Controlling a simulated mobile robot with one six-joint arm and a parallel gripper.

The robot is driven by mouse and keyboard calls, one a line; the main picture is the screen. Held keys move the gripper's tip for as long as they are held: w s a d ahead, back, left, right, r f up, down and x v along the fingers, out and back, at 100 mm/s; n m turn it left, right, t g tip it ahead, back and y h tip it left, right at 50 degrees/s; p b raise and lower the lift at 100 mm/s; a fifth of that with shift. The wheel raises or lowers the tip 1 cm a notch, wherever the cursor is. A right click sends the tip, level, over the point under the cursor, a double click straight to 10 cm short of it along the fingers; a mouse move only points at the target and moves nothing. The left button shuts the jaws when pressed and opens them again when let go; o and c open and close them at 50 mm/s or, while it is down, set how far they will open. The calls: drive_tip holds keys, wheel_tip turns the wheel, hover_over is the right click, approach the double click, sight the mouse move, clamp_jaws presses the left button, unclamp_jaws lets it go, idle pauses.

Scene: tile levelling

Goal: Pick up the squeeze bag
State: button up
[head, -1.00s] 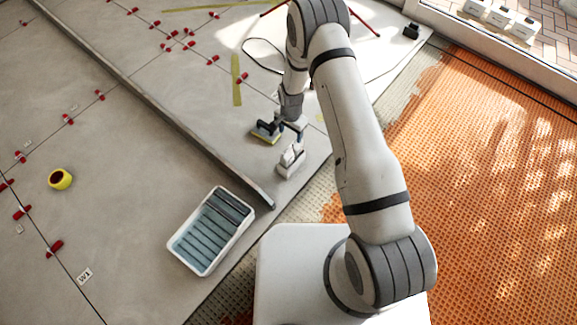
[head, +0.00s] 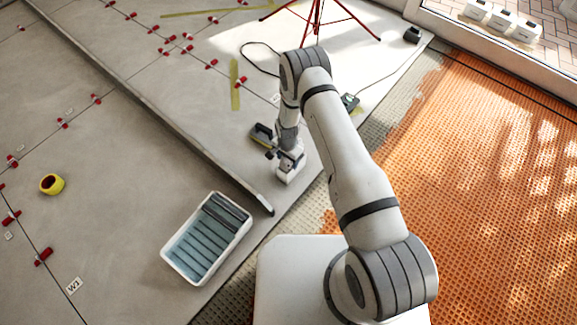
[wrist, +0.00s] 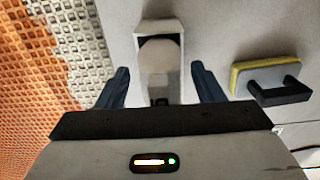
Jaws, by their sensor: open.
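The squeeze bag (wrist: 160,58) appears to be the pale, rounded thing in a white open-topped holder (wrist: 145,28). The wrist view shows it between my fingers. My gripper (wrist: 159,76) is open, with one dark blue finger on either side of the bag and holder. I see no clear contact. In the head view my gripper (head: 285,158) is right over the white holder (head: 287,177), hiding most of the bag.
A yellow-edged float with a black handle (wrist: 265,80) lies close to the right of my gripper in the wrist view. A white tray of bluish water (head: 168,252), a metal straightedge (head: 180,130) and a yellow tape roll (head: 51,184) are on the floor. A red tripod (head: 316,22) stands behind.

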drive_tip(key=shift+r, duration=0.1)
drive_tip(key=c, duration=0.9)
